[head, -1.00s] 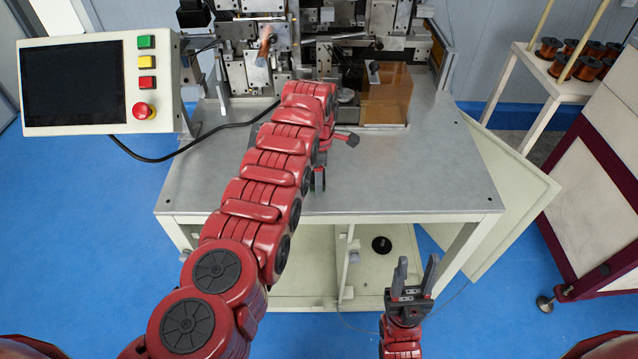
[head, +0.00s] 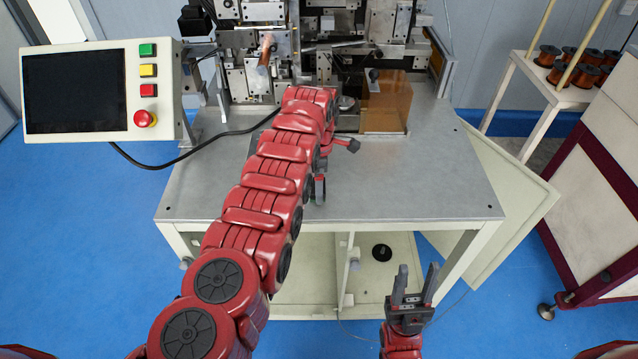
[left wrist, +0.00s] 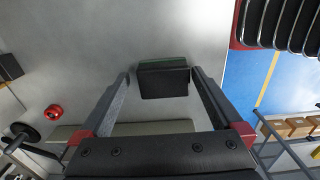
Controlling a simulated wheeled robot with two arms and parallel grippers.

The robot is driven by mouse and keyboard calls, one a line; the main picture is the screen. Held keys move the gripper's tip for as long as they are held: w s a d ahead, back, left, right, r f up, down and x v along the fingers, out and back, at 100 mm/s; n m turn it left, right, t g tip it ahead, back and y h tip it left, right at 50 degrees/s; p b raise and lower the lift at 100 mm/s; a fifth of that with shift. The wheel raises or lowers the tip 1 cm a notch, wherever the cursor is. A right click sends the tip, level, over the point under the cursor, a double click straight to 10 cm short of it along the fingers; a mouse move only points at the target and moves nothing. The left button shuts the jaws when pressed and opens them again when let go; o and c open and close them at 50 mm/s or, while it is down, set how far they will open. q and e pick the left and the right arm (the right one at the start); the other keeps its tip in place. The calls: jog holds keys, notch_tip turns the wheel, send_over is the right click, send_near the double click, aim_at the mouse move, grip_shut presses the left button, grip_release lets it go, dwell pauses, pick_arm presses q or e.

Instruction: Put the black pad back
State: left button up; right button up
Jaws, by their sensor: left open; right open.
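In the left wrist view a black block with a green edge, which looks like the black pad (left wrist: 164,82), sits between the fingers of my left gripper (left wrist: 160,73). The fingers are apart, and the pad's right side is close to the right finger. I cannot tell whether they touch. In the head view my left arm reaches over the grey worktop (head: 420,180) and hides most of its gripper and the pad. My right gripper (head: 413,283) is open and empty, in front of the bench and below the worktop.
The coil winder (head: 270,75) and an amber clear box (head: 385,103) stand at the worktop's back. A control panel (head: 75,90) with buttons is at left, its cable crossing the worktop. A round black part (head: 382,252) lies in the open cabinet. Wire spools (head: 590,72) stand at right.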

pick_arm(q)
notch_tip(320, 180, up, 8)
jog(key=shift+f+b, duration=0.1)
jog(key=shift+b, duration=1.1)
notch_tip(320, 180, up, 4)
jog(key=shift+s+f+p, duration=0.1)
jog(key=shift+f+p, duration=0.05)
jog(key=shift+p, duration=0.9)
jog(key=shift+f, duration=0.1)
